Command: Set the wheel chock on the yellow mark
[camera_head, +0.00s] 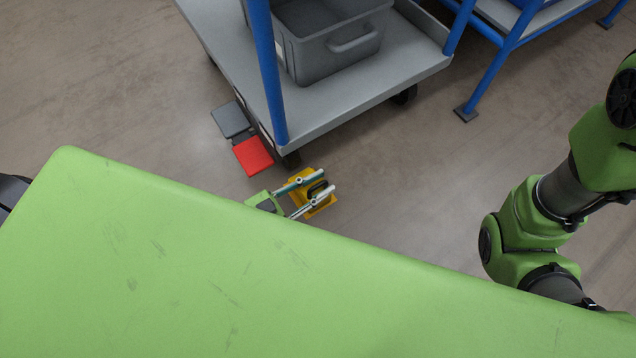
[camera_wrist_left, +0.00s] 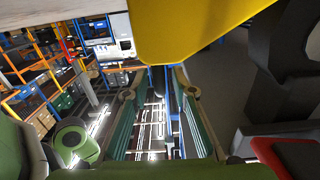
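The wheel chock (camera_head: 300,206) is yellow with a black handle, low beside the cart's near corner. My left gripper (camera_head: 325,181) is over it, its two fingers apart with the black handle showing between them. A large yellow surface of the chock (camera_wrist_left: 190,30) fills the top of the left wrist view, with the fingers (camera_wrist_left: 165,72) close to it and a gap between them. I cannot tell whether they touch it or whether it rests on the floor. I cannot make out a separate yellow mark. My right gripper is out of view.
A grey cart (camera_head: 340,105) with blue posts carries a grey bin (camera_head: 325,40). A red pedal (camera_head: 253,156) and a grey pedal (camera_head: 230,119) stick out beside it. A caster (camera_head: 290,160) is near the chock. A blue-legged frame (camera_head: 485,70) stands at the upper right. Floor to the left is clear.

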